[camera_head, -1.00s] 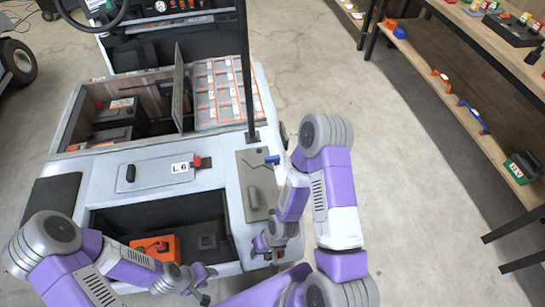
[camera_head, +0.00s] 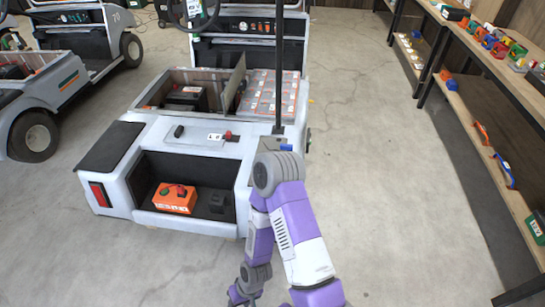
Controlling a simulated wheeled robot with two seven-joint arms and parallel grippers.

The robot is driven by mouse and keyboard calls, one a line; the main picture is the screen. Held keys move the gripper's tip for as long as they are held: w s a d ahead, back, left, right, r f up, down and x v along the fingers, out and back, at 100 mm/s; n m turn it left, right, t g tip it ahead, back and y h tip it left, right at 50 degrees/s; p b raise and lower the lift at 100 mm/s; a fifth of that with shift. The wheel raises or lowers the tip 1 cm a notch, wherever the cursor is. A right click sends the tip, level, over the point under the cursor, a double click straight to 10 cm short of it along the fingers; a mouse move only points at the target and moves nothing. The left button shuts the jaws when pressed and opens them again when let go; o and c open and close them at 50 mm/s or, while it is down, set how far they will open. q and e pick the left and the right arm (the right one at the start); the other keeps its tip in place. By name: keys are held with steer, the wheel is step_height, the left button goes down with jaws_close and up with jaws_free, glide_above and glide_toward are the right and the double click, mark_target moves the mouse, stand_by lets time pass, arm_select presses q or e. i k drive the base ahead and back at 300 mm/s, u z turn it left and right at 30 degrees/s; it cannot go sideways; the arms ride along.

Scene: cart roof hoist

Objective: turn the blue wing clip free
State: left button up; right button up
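The blue wing clip (camera_head: 286,147) is a small blue piece at the foot of the black roof post (camera_head: 279,75), on the cart's rear right corner. My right arm's purple and grey links cover the deck just below it. My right gripper (camera_head: 240,296) is low at the bottom edge of the head view, well below the clip and apart from it. Its fingers are small and partly cut off, so I cannot tell whether they are open. My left gripper is not in view.
Other carts (camera_head: 45,95) stand at the left. A shelf (camera_head: 475,130) with several colourful parts runs along the right. The floor between cart and shelf is clear.

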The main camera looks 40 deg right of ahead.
mark_target(290, 148)
steer(key=z, duration=0.6)
steer(key=i, duration=0.8)
steer(key=z, duration=0.45)
